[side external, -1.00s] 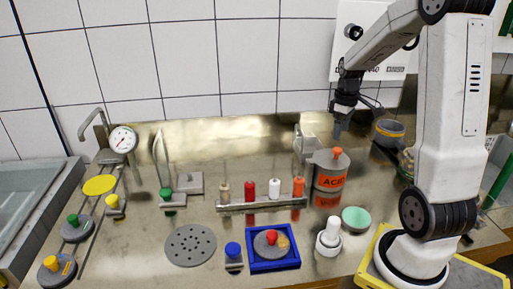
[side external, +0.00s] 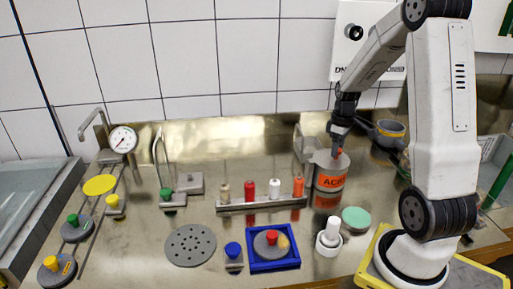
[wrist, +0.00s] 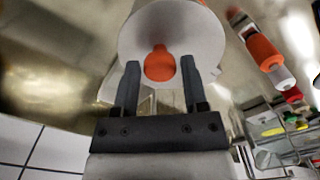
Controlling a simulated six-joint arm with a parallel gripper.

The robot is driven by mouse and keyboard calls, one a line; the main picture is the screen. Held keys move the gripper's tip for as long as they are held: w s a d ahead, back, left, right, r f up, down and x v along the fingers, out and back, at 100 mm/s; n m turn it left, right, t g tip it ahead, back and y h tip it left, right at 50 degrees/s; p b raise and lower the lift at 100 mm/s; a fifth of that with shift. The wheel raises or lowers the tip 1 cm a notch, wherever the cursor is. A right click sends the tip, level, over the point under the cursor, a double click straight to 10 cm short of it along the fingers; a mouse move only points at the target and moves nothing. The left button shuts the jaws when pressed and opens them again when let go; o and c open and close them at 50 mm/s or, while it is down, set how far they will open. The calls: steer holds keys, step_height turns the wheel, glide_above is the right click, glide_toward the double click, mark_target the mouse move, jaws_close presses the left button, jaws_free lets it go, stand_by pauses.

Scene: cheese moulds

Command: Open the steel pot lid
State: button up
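The steel pot (side external: 328,181) stands on the worktop right of the rack, with an orange label on its side. Its grey lid (wrist: 188,30) is seated on top and carries an orange knob (wrist: 160,66). My gripper (side external: 338,150) points down at the lid. In the wrist view its two dark fingers (wrist: 160,72) are open, one on each side of the knob, with a small gap showing on both sides. In the side view the fingers partly hide the knob.
A rack (side external: 262,203) with several coloured bottles stands left of the pot. A green disc (side external: 355,219) and a white-knobbed piece (side external: 329,238) lie in front. A grey and yellow bowl (side external: 390,129) is behind right. A blue tray (side external: 273,265) sits front left.

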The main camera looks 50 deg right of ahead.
jaws_close()
stand_by(1.2)
